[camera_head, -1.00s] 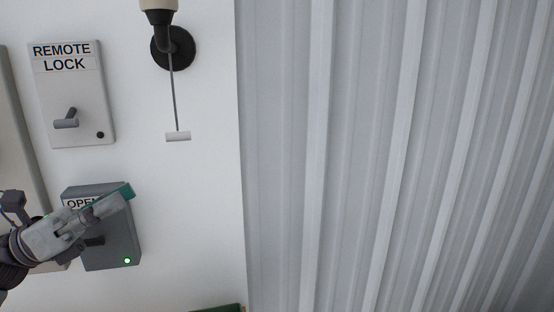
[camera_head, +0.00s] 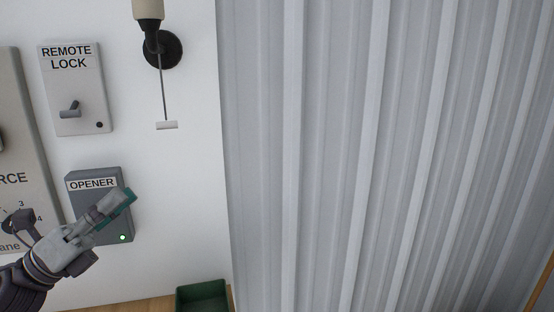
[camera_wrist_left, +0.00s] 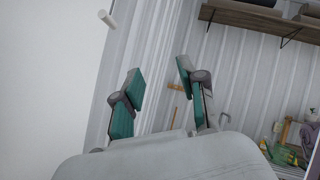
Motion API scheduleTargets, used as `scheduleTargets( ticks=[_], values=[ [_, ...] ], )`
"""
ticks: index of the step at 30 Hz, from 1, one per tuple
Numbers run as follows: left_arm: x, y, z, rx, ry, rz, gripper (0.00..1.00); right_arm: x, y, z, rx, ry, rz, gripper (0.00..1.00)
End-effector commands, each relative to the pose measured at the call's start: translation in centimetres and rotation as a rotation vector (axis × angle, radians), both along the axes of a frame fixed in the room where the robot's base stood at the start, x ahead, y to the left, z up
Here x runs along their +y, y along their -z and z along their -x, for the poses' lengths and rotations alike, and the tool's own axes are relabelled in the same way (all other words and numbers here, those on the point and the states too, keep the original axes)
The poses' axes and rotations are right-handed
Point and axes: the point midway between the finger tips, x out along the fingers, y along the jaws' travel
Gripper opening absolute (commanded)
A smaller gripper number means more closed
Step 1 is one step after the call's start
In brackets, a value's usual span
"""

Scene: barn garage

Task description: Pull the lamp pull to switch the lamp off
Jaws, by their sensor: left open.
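The lamp (camera_head: 150,28) is a black wall fixture with a cream upper part, at the top of the head view. Its lamp pull (camera_head: 167,125) is a small white bar hanging crosswise on a thin rod below the black mount. The pull also shows as a white peg at the top left of the left wrist view (camera_wrist_left: 107,19). My left gripper (camera_head: 122,201) is in front of the opener box, below and left of the pull and apart from it. In the left wrist view its teal-padded fingers (camera_wrist_left: 160,78) are spread with nothing between them. My right gripper is not in view.
The grey opener box (camera_head: 92,184) with a green light is partly behind my left gripper. The remote lock panel (camera_head: 85,88) with a lever is above it. A green bin (camera_head: 203,297) sits at the bottom. Corrugated wall (camera_head: 380,160) fills the right.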

Motion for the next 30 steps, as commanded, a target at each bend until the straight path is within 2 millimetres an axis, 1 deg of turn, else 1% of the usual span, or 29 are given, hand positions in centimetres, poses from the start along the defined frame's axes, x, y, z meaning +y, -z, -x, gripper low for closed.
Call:
scheduleTargets(
  ticks=[5,8,11,12,14,15,16,17,18,20,21,23,24,26,27,30],
  values=[
    [0.6,2.2,-1.5,0.174,-0.042,0.221,0.41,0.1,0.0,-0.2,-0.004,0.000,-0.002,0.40],
    [1.4,4.3,-2.5,0.310,-0.079,0.382,0.41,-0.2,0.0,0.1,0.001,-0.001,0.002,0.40],
    [2.4,8.1,-3.4,0.498,-0.134,0.595,0.41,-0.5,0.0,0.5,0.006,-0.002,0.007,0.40],
    [2.8,10.2,-3.6,0.589,-0.163,0.695,0.41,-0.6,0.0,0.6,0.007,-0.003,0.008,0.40],
    [3.4,13.9,-3.5,0.737,-0.216,0.851,0.41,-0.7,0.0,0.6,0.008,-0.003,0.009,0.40],
    [3.7,16.5,-3.2,0.835,-0.254,0.952,0.41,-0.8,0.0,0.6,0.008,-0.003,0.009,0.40],
    [3.8,18.5,-2.8,0.909,-0.284,1.025,0.41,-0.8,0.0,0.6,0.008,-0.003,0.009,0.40],
    [3.8,20.7,-2.3,0.984,-0.318,1.099,0.41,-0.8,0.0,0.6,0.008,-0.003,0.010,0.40],
    [3.8,23.5,-1.3,1.082,-0.366,1.196,0.41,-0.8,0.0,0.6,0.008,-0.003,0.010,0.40],
    [3.4,27.7,0.7,1.228,-0.444,1.331,0.41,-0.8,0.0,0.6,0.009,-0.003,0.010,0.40],
    [3.0,30.2,2.2,1.320,-0.498,1.414,0.41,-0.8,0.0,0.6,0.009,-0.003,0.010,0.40],
    [2.2,33.7,4.8,1.448,-0.581,1.524,0.41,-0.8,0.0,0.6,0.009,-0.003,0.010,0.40],
    [1.6,35.6,6.6,1.525,-0.637,1.587,0.41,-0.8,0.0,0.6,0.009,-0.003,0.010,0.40],
    [0.7,37.8,9.1,1.620,-0.712,1.664,0.41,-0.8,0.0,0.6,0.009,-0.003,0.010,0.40],
    [0.2,39.0,10.6,1.675,-0.759,1.708,0.41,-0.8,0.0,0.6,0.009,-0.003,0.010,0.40],
    [-1.2,41.3,14.3,1.795,-0.870,1.791,0.41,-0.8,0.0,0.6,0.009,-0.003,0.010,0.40]
  ],
)
